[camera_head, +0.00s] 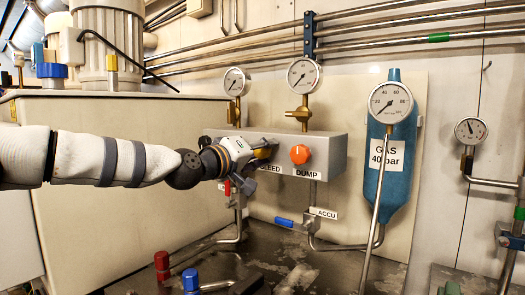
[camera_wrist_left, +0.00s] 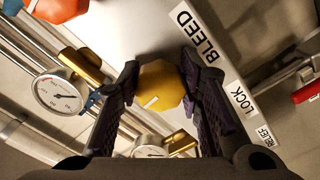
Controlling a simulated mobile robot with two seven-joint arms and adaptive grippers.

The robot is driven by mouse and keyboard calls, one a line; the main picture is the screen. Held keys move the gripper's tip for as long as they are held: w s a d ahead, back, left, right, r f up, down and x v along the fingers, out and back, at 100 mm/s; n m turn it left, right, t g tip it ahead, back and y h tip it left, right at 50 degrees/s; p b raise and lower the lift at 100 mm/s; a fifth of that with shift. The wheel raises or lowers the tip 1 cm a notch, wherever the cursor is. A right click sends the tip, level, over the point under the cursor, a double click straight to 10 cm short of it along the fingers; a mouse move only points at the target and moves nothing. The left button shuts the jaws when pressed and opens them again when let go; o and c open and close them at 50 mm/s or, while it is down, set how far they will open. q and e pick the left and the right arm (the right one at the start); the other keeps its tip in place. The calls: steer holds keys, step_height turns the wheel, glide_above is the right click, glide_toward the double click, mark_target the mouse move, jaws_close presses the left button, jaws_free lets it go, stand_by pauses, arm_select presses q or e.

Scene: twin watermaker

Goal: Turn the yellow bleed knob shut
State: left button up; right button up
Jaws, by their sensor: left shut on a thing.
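The yellow bleed knob (camera_wrist_left: 163,88) sits on the front of the grey valve block (camera_head: 325,155), above the BLEED label (camera_wrist_left: 196,36). A short white mark shows on its face in the left wrist view. My left gripper (camera_head: 258,148) comes in from the left and has its two dark fingers on opposite sides of the knob, shut on it. In the head view the gripper hides most of the knob (camera_head: 263,153). My right gripper is in neither view.
An orange knob (camera_head: 300,154) above the DUMP label is just right of the bleed knob. Two gauges (camera_head: 303,75) (camera_head: 235,82) rise above the block. A blue gas bottle (camera_head: 393,175) stands to the right. Red and blue levers (camera_head: 285,222) are below.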

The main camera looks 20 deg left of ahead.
arm_select(q)
steer(key=shift+r+m, duration=0.1)
steer(key=shift+m, duration=0.3)
steer(key=o, duration=1.2)
steer(key=shift+s, duration=0.1)
steer(key=v, duration=1.2)
